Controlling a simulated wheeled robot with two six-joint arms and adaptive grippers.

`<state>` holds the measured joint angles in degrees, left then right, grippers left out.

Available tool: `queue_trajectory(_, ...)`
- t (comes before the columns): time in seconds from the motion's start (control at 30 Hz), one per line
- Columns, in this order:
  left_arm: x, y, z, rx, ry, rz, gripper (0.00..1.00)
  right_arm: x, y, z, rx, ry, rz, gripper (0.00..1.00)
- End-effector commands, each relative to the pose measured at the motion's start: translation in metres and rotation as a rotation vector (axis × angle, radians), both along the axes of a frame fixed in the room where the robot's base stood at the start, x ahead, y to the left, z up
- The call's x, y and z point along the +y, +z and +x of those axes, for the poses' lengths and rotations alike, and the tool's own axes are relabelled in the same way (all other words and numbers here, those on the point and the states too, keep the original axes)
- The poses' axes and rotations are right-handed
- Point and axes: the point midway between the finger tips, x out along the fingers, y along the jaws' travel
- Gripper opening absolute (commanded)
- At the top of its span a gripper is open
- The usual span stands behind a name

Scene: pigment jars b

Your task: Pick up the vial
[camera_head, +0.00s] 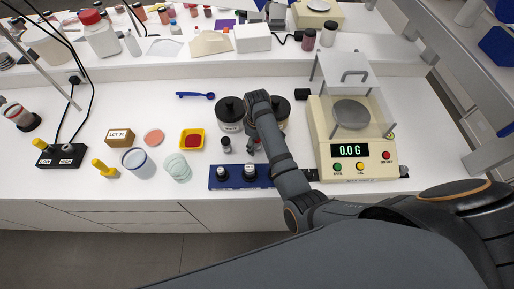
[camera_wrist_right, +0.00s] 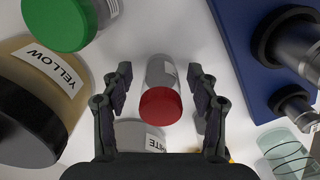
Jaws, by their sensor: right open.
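A small vial with a red cap (camera_wrist_right: 160,104) and a clear, labelled body is in the middle of the right wrist view. My right gripper (camera_wrist_right: 159,84) is open, with one finger on each side of the vial and a gap to both. My left gripper is in neither view.
A jar labelled yellow (camera_wrist_right: 68,65), a green cap (camera_wrist_right: 58,22) and a white-labelled jar (camera_wrist_right: 140,137) stand close to the fingers. A blue rack (camera_head: 213,178) holds vials. A balance (camera_head: 375,165) stands right. A dark-capped vial (camera_head: 227,145) stands left of my arm.

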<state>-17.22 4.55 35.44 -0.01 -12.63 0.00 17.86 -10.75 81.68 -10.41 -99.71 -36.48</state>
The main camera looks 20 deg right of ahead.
Motion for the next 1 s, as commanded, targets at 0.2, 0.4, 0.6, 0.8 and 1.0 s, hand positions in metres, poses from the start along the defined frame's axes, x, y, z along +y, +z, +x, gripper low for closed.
queue_trajectory(0.2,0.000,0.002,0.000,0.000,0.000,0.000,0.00,0.000,0.003,0.000,-0.001,0.000,0.001,0.53)
queue_trajectory(0.4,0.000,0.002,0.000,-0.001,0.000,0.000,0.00,0.000,0.002,0.000,-0.001,0.000,0.001,0.26)
queue_trajectory(0.6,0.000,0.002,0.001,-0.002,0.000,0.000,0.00,0.000,0.002,0.000,-0.001,0.000,0.001,0.01)
queue_trajectory(0.8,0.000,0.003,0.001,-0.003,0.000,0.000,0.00,0.000,0.002,0.000,-0.001,0.000,0.001,0.01)
queue_trajectory(1.0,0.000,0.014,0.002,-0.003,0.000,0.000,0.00,0.000,0.013,0.001,-0.001,-0.001,0.001,0.01)
